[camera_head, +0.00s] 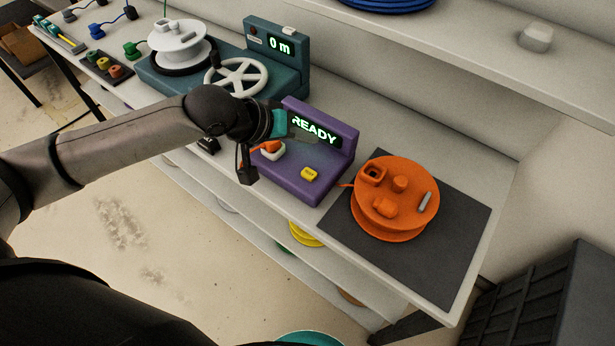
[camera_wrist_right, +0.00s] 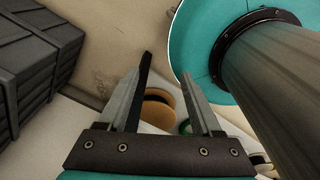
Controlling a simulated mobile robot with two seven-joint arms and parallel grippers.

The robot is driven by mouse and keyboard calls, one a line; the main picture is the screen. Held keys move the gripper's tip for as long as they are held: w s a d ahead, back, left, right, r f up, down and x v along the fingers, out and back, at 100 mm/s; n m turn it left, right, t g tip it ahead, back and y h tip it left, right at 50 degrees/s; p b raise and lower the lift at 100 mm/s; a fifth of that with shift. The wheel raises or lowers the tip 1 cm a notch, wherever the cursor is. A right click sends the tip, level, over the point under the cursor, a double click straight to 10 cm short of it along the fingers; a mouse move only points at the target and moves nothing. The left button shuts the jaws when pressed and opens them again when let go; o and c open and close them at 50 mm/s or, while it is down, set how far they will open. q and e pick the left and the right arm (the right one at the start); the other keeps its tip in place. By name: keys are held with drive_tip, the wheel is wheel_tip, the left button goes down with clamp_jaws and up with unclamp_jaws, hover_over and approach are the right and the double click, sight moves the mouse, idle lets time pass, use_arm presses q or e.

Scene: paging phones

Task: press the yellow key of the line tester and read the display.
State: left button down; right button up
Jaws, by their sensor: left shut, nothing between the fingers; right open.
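The purple line tester (camera_head: 296,182) stands on the bench; its display (camera_head: 328,136) reads READY in green. The yellow key (camera_head: 309,174) is on its lower front deck, uncovered. An orange plug (camera_head: 272,146) sits at a white socket on the tester's left side. My left gripper (camera_head: 312,137) is shut and empty, reaching in from the left above the tester. It is in front of the lower left of the display, and appears apart from the yellow key. My right gripper (camera_wrist_right: 166,66) is open and empty in the right wrist view, away from the tester.
An orange reel (camera_head: 402,222) lies on a dark mat (camera_head: 440,265) right of the tester. A teal winder (camera_head: 285,85) with a wheel and a display reading 0 m stands behind my left arm. A dark crate (camera_head: 545,305) is at the lower right. Reels sit on the shelf below.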

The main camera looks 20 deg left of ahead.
drive_tip(key=shift+a, duration=0.1)
use_arm(q)
drive_tip(key=b, duration=0.8)
hover_over(305, 176)
wheel_tip(305, 176, down, 8)
drive_tip(key=shift+d+r, duration=0.1)
drive_tip(key=shift+r, duration=0.1)
drive_tip(key=shift+f, duration=0.55)
use_arm(e)
wheel_tip(305, 176, down, 8)
drive_tip(key=shift+w+d+f, duration=0.15)
drive_tip(key=shift+d+f, duration=0.05)
drive_tip(key=shift+d, duration=0.15)
drive_tip(key=shift+w+a, duration=0.1)
drive_tip(key=shift+a, duration=0.45)
drive_tip(key=shift+d, duration=0.4)
